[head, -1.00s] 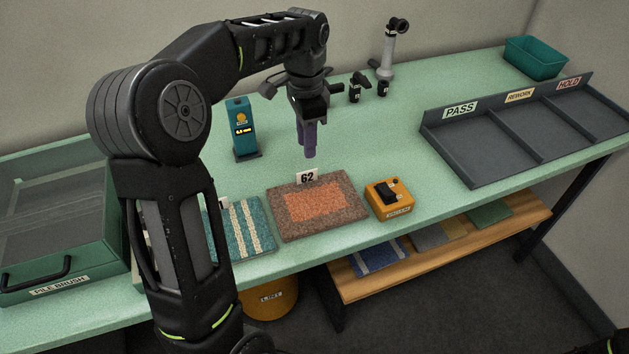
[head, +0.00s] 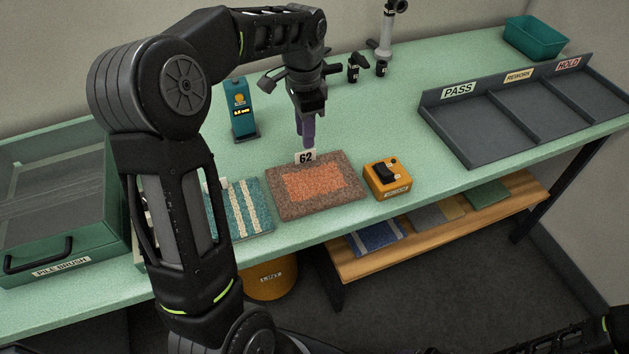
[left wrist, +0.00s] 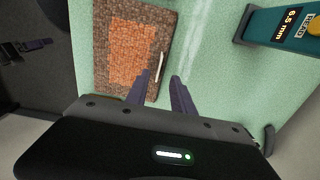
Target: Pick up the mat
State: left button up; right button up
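The brown mat with an orange middle (head: 345,205) lies flat on the green bench. A white tag marked 62 (head: 306,157) stands at its far edge. In the left wrist view the mat (left wrist: 100,60) is at upper left, with the tag (left wrist: 160,67) seen edge-on near its right edge. My left gripper (head: 308,145) points down just above and behind the tag. In the left wrist view it (left wrist: 162,84) is open and empty, its purple fingers apart, with the tag's line between them. My right gripper is not in view.
A striped teal mat (head: 252,205) lies left of the brown one, partly behind my arm. An orange switch box (head: 388,180) stands close on its right. A teal gauge (head: 241,110) stands behind left. A divided tray (head: 470,135) is at right.

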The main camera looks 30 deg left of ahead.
aim_at(315, 178)
pick_arm(q)
notch_tip(315, 178, down, 5)
jog(key=shift+s+r+p, duration=0.1)
jog(key=shift+s+p, duration=0.05)
jog(key=shift+p, duration=0.35)
jog(key=shift+c, duration=0.2)
grip_shut()
dwell(1.3)
